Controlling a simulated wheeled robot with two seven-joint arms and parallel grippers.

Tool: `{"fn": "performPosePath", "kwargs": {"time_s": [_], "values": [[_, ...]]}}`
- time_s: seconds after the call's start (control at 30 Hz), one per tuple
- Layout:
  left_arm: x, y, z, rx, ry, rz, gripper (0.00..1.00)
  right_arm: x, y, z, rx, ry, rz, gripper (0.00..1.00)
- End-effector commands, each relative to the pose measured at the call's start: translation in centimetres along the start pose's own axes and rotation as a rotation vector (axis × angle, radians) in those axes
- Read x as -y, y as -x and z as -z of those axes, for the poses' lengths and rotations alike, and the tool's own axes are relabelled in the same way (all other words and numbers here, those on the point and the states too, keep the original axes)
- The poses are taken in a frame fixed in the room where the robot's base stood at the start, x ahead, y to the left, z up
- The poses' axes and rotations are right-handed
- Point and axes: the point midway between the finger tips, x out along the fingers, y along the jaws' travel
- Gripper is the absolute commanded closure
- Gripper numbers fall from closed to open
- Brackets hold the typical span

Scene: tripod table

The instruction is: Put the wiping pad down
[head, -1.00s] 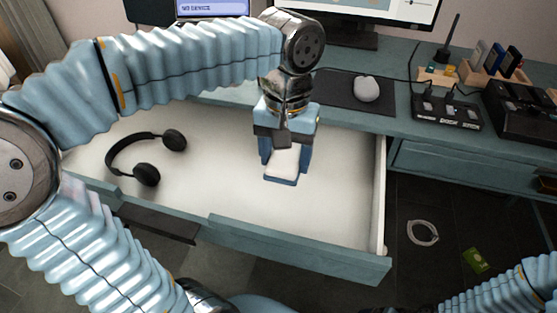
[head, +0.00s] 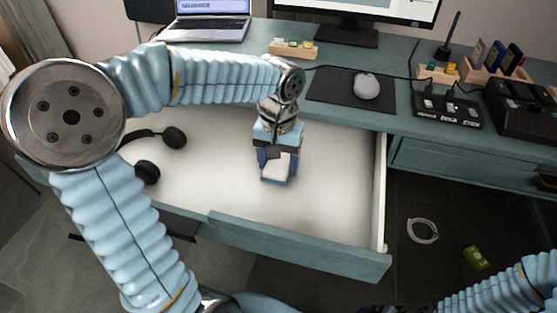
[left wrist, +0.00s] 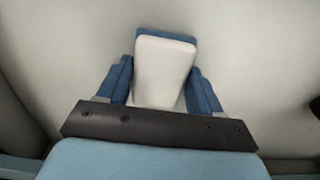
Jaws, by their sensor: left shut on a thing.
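The wiping pad (head: 275,169) is a small white block with a blue layer along its far edge. It also shows in the left wrist view (left wrist: 164,68), between the two blue fingers. My left gripper (head: 277,176) is shut on the pad and points down into the open white drawer (head: 325,190). The pad is at or just above the drawer floor; I cannot tell whether it touches. My right gripper is not in view; only part of my right arm shows at the lower right.
Black headphones (head: 160,140) lie in the drawer's left part, partly behind my arm. The drawer's right part is clear. On the desk (head: 300,58) are a laptop (head: 208,28), a mouse (head: 367,86) on a dark mat (head: 330,88), and a wooden block holder (head: 293,49). A cable coil (head: 422,231) lies on the floor.

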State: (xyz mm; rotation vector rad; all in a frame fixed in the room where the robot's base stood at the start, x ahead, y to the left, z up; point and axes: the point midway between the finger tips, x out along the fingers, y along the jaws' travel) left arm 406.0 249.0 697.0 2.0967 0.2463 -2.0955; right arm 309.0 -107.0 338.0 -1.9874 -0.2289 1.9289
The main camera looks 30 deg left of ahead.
Motion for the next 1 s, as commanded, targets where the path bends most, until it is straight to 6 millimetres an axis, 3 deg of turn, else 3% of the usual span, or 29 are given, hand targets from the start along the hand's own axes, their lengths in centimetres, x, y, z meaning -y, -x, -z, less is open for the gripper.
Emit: {"fn": "performPosePath", "kwargs": {"time_s": [0.13, 0.17, 0.3, 0.7, 1.0], "values": [[0.0, -0.4, 0.0, 0.0, 0.0, 0.0, 0.59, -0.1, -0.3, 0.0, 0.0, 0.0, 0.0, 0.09], [0.0, -0.3, 0.0, 0.0, 0.0, 0.0, 0.32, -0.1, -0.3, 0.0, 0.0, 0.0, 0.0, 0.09], [0.0, -0.3, 0.0, 0.0, 0.0, 0.0, 0.1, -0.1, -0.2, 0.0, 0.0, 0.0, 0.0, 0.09], [0.0, 0.7, 0.0, -0.001, 0.0, 0.0, 0.09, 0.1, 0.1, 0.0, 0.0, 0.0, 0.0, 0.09], [-0.1, 7.3, 0.1, -0.005, 0.0, -0.002, 0.09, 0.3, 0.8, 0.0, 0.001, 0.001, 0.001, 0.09]]}}
